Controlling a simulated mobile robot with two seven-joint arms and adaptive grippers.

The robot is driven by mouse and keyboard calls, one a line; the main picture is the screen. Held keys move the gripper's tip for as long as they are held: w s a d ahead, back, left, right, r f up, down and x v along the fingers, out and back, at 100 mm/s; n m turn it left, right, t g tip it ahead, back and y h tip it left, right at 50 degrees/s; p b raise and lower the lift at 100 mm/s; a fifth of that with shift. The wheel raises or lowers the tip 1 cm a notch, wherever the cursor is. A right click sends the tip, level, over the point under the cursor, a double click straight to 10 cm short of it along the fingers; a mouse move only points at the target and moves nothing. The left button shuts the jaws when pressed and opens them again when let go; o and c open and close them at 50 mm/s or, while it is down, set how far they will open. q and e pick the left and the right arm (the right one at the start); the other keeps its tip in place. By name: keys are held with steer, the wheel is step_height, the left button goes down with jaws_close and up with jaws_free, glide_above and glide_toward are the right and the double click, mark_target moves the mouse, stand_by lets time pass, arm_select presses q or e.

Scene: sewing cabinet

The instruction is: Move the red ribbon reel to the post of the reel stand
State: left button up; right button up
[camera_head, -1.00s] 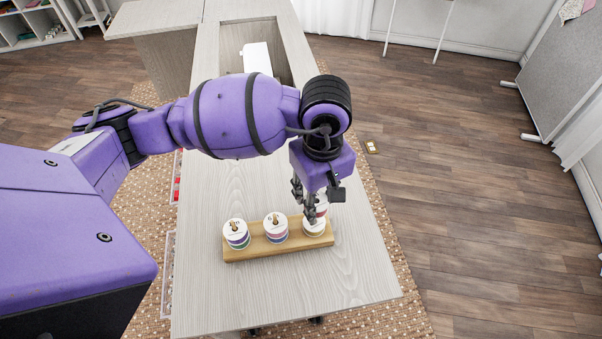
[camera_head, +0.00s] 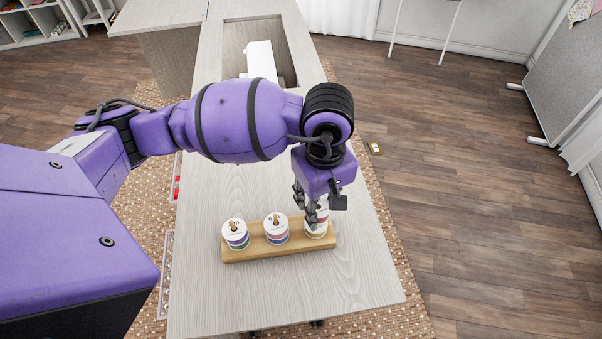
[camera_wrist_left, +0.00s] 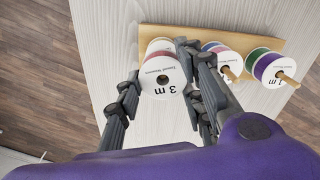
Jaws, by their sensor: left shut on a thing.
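The red ribbon reel (camera_wrist_left: 162,76) has a white face marked "3 m" and red ribbon behind it. My left gripper (camera_head: 312,212) is shut on it, with one finger on each side in the left wrist view. The wooden reel stand (camera_head: 268,254) lies on the table. The gripper is over the stand's right end, where a yellowish reel (camera_head: 316,235) sits below the held reel. Whether the two touch is unclear. The right-end post is hidden. My right gripper is not in view.
A reel with green and purple bands (camera_head: 236,237) sits on the stand's left post, and a pink and blue one (camera_head: 276,231) sits on the middle post. The pale table (camera_head: 290,295) is clear in front of the stand. A white object (camera_head: 261,60) stands in the recess behind.

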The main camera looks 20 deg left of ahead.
arm_select(q)
steer(key=shift+w, duration=0.1)
steer(key=o, duration=1.1)
step_height(320, 180, up, 12)
steer(key=shift+f, duration=0.1)
stand_by(0.5)
